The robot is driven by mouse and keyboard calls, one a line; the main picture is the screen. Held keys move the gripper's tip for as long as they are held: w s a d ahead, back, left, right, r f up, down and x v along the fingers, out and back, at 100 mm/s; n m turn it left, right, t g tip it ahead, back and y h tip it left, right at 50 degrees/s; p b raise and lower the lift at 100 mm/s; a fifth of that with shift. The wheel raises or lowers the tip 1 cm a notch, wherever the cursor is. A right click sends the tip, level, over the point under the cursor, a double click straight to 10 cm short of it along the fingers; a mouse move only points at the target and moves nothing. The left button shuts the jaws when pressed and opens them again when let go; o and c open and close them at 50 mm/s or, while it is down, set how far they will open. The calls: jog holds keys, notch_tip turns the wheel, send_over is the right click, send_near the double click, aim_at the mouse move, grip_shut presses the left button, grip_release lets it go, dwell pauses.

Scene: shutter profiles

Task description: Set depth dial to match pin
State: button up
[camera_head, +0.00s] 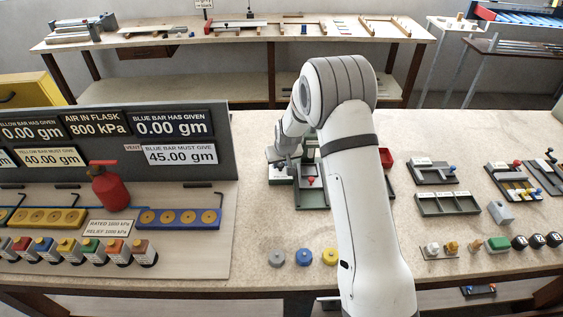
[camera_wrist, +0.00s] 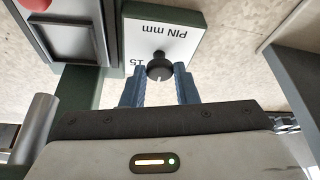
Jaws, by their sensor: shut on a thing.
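The plate reads "PIN mm" and "15", upside down in this view. My gripper (camera_wrist: 160,72) is shut on the knob, with one blue fingertip at each side. In the head view my gripper (camera_head: 281,163) is at the left end of the dark green fixture (camera_head: 312,197), and my arm hides much of that area. I cannot pick out the pin.
A green-framed block with a dark recess (camera_wrist: 80,32) stands beside the plate. In the head view a red knob (camera_head: 311,181) stands on the fixture. Blue, grey and yellow discs (camera_head: 303,257) lie nearer. A gauge panel (camera_head: 120,140) stands at left; trays (camera_head: 447,203) lie at right.

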dwell(0.3)
jog(key=o, duration=1)
jog(key=shift+b+v, duration=1.15)
jog(key=shift+v, duration=2.8)
